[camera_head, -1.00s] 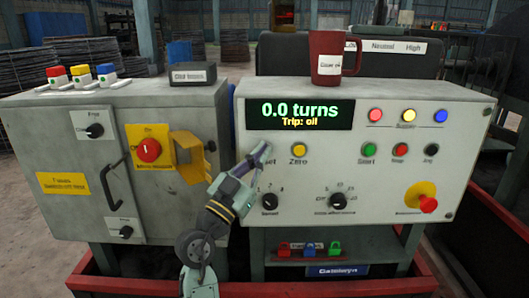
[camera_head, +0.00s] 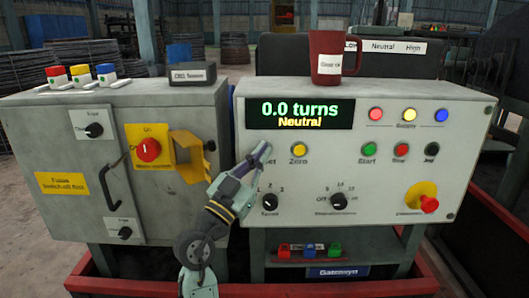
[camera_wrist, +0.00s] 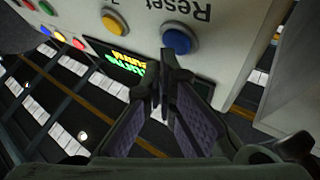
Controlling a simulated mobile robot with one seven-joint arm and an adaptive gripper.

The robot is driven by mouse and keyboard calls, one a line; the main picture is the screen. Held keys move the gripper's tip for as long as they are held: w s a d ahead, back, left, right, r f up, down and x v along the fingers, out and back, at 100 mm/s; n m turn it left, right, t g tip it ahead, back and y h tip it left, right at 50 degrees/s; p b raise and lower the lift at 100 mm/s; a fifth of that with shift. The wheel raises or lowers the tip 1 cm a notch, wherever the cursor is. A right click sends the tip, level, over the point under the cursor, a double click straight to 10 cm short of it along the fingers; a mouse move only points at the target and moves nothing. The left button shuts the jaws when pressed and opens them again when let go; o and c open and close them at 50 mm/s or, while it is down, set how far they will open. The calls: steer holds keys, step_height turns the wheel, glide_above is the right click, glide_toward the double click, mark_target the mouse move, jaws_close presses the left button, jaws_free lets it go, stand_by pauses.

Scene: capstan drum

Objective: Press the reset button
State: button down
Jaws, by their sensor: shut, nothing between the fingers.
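The blue reset button (camera_wrist: 181,38) shows in the wrist view under an upside-down "Reset" label on the light grey panel. My gripper (camera_wrist: 166,74) is shut and empty, its tips at the near edge of the button in the picture. I cannot tell whether they touch it. In the head view my gripper (camera_head: 262,150) covers the reset button, and only "et" of its label shows. The display (camera_head: 300,114) reads "0.0 turns" and "Neutral".
The yellow Zero button (camera_head: 299,149) is just right of my gripper. A selector knob (camera_head: 270,201) sits below it. The grey cabinet (camera_head: 75,160) with a yellow hinged guard (camera_head: 188,150) stands left. A red mug (camera_head: 327,55) stands on the panel's top.

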steer(key=shift+s, duration=0.4)
steer(key=shift+s, duration=0.1)
steer(key=s+b, duration=0.1)
steer(key=s, duration=0.3)
steer(key=shift+s, duration=0.4)
stand_by(0.5)
